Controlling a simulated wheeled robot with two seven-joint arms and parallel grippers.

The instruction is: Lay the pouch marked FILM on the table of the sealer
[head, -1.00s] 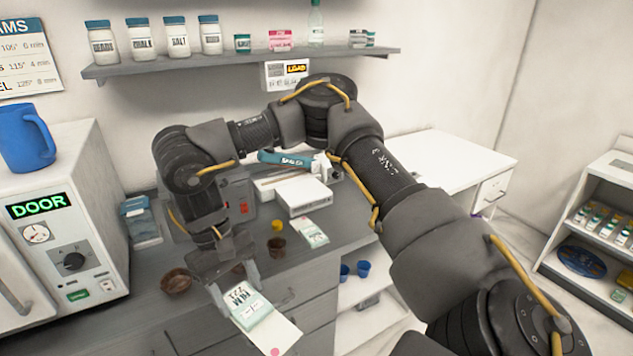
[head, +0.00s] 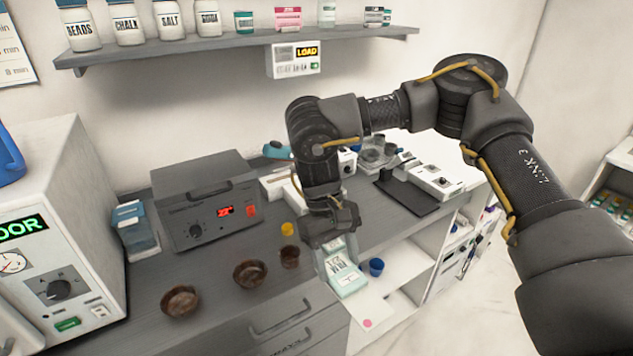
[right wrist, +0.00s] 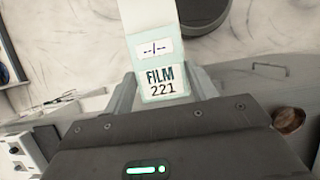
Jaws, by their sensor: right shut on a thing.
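My right gripper (head: 338,258) is shut on the pouch marked FILM (head: 348,284). The pouch is pale green and white with "FILM 221" on its label, and hangs tilted down past the counter's front edge. In the right wrist view the pouch (right wrist: 159,72) sits between the two fingers, its label readable. The sealer, with a blue lever (head: 276,150) and a white body (head: 274,186), stands on the counter behind my right arm, which hides much of it, including most of its table. My left gripper is out of view.
A grey box with a red display (head: 204,205) stands left of the arm. Brown bowls (head: 180,301), a small brown cup (head: 289,257) and a yellow cap (head: 287,229) sit nearby. A blue cup (head: 376,267) is right of the pouch. A dark mat (head: 414,192) lies farther right.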

